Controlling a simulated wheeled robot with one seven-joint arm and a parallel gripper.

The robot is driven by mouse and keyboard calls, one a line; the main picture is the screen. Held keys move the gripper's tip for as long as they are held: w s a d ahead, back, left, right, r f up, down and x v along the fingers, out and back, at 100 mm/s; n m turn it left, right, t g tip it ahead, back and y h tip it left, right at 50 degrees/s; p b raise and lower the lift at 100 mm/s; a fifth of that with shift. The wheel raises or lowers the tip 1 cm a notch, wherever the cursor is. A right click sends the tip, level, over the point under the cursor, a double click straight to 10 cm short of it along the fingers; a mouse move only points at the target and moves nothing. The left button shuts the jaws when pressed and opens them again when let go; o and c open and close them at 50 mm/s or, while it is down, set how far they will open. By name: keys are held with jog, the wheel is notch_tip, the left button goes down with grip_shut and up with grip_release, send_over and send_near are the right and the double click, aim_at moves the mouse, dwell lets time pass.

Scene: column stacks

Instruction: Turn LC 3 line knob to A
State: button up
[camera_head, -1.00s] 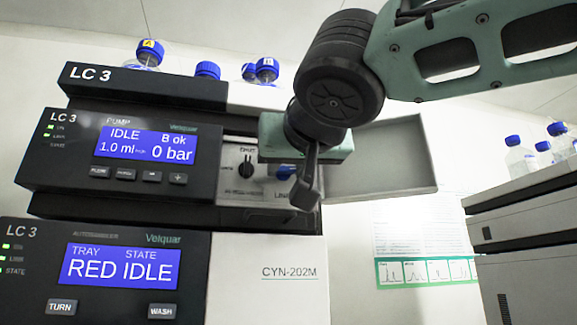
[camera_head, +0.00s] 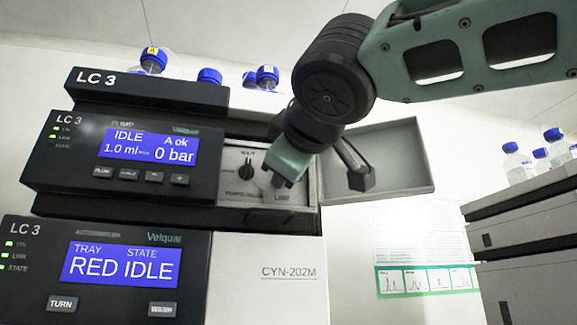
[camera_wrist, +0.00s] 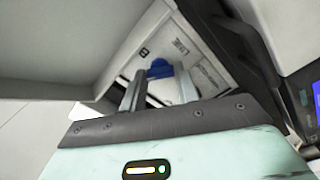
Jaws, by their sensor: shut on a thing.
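The LC 3 pump unit (camera_head: 115,150) is at the left in the head view, and its blue screen (camera_head: 150,146) reads IDLE, A ok, 1.0 ml and 0 bar. To its right is an open recess with a pale valve panel (camera_head: 232,162). The blue line knob (camera_wrist: 159,69) shows in the wrist view between my two fingers, near the LINE label. My gripper (camera_wrist: 158,83) is shut on it. In the head view my gripper (camera_head: 289,163) is tilted in front of the panel and hides the knob; its pointer direction cannot be told.
A black knob (camera_head: 247,170) sits left of my gripper on the same panel. An open grey door (camera_head: 400,165) stands to the right of the recess. Blue-capped bottles (camera_head: 153,60) stand on top. The autosampler (camera_head: 110,270) is below. Another instrument stack (camera_head: 520,235) is at the right.

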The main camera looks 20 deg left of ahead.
jog(key=n, duration=0.4)
jog(key=shift+p, duration=0.4)
jog(key=shift+n, duration=1.3)
jog(key=shift+p, duration=0.3)
jog(key=o, duration=0.7)
jog(key=b+v, duration=0.4)
jog(key=v, duration=1.3)
jog(key=shift+s+d, duration=0.15)
jog(key=shift+d, duration=0.05)
jog(key=shift+f, duration=0.1)
